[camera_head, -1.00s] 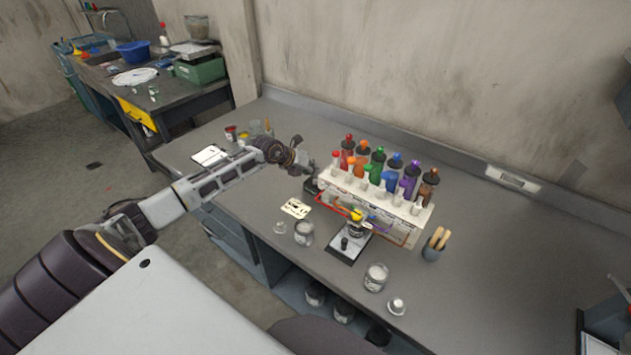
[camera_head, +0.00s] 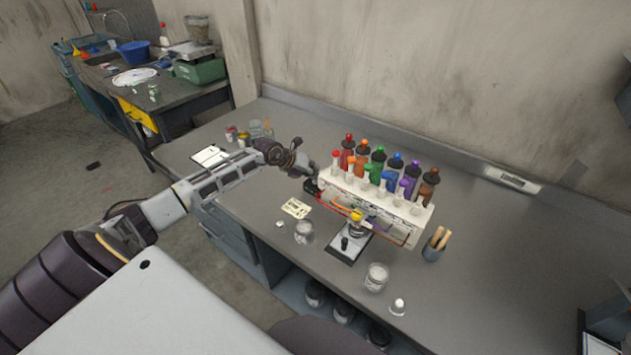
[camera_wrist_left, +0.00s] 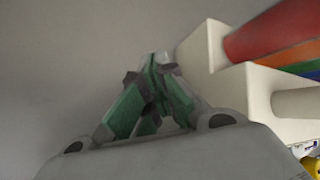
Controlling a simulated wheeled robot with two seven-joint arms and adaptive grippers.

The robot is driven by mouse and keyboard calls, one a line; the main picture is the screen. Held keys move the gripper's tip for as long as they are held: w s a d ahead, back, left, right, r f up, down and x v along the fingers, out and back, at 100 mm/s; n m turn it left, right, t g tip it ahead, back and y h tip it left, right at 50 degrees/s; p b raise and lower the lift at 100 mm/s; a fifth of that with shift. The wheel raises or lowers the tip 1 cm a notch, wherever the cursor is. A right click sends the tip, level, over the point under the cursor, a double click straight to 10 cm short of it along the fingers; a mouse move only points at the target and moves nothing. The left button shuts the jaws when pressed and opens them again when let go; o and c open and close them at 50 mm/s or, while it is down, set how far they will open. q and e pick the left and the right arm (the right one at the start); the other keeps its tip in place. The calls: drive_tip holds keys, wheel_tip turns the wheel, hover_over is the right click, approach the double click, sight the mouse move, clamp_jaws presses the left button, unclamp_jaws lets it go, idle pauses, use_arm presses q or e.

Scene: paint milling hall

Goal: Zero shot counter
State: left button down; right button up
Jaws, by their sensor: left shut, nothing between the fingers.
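My left gripper (camera_head: 312,172) is just off the left end of the white bottle rack (camera_head: 408,222). In the left wrist view its green-padded fingers (camera_wrist_left: 160,62) are shut and empty, close beside the rack's white end (camera_wrist_left: 203,48). A small dark box (camera_head: 311,187) sits by that end of the rack, just below the gripper; I cannot tell whether it is the shot counter, and no digits can be read. A small stand with a yellow top (camera_head: 356,215) is on a dark-edged plate (camera_head: 345,250) in front of the rack. My right gripper is not in view.
Glass jars (camera_head: 304,231) (camera_head: 376,277), a card (camera_head: 296,208) and a grey cup with wooden handles (camera_head: 434,245) are on the grey bench (camera_head: 490,290). A clipboard (camera_head: 210,156) lies left.

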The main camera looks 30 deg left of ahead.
sight(313, 181)
use_arm(q)
drive_tip(key=shift+f, duration=0.5)
idle(0.8)
drive_tip(key=shift+r, duration=0.2)
drive_tip(key=shift+r+p, duration=0.45)
drive_tip(key=shift+r, duration=0.3)
wheel_tip(313, 181, up, 5)
drive_tip(key=p, duration=0.3)
drive_tip(key=shift+p, duration=0.3)
idle(0.5)
drive_tip(key=shift+s+f, duration=0.1)
idle(0.8)
